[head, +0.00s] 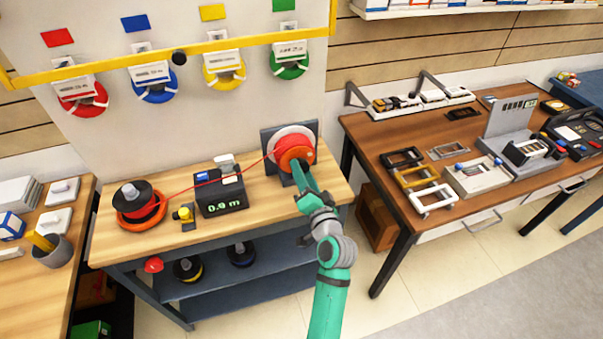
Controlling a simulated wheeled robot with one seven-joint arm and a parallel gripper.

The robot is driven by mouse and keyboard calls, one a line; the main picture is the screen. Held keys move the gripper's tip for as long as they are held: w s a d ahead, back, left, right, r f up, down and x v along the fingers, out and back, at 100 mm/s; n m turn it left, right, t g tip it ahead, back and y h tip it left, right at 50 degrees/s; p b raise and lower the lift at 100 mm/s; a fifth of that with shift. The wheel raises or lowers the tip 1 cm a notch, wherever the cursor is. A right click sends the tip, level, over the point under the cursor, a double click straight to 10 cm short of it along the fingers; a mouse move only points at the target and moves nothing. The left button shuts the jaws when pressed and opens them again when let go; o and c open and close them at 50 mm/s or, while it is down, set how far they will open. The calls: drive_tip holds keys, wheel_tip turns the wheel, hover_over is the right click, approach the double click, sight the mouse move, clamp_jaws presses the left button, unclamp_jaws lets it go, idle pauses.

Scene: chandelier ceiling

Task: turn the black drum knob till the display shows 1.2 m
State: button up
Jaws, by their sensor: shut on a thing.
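The display (224,207) on the black meter box reads 0.9 m in green digits. A drum (292,141) with red cord, a pale rear disc and an orange front stands at the right of the workbench. My gripper (298,165) is at the drum's front face and is shut on the black drum knob. The knob itself is hidden behind my gripper. A red cord (215,181) runs from the supply spool (139,204) at the left, past the meter box, to the drum.
A small yellow-topped device (185,213) stands between spool and meter box. The workbench (270,213) has bare wood in front of the meter box. A lower shelf (215,274) holds more spools. A brown table (372,143) with frames and devices stands at the right.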

drive_tip(key=shift+s+m, duration=0.1)
drive_tip(key=shift+m, duration=4.7)
drive_tip(key=o, duration=1)
drive_tip(key=shift+o, duration=0.2)
drive_tip(key=v, duration=1)
drive_tip(key=shift+s, duration=0.35)
drive_tip(key=shift+d, duration=0.1)
